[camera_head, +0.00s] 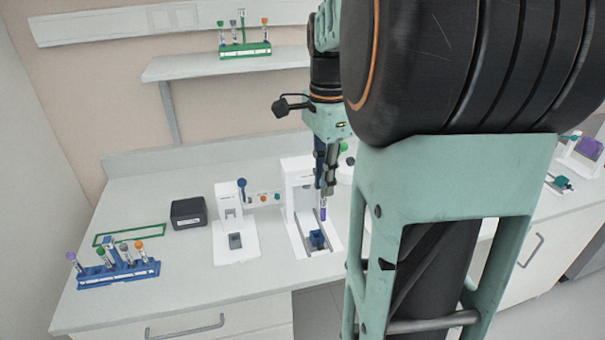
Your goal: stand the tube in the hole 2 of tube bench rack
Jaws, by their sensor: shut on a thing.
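My gripper (324,190) is shut on a slim tube (323,213) that shows white and purple below the fingers. It points down, roughly upright, above a white device on the bench. The upper part of the tube is hidden by the fingers. A blue rack (92,284) stands at the bench's left front, far left of my gripper. It holds several tubes with purple, green, grey and orange caps. I cannot tell its hole numbers or which holes are empty.
The white device (326,251) has a rail with a blue carrier (317,240) under my gripper. A smaller white device (235,243), a black box (188,213) and a flat green frame (131,235) stand leftward. A green rack (245,51) sits on the shelf. My arm hides the right-middle bench.

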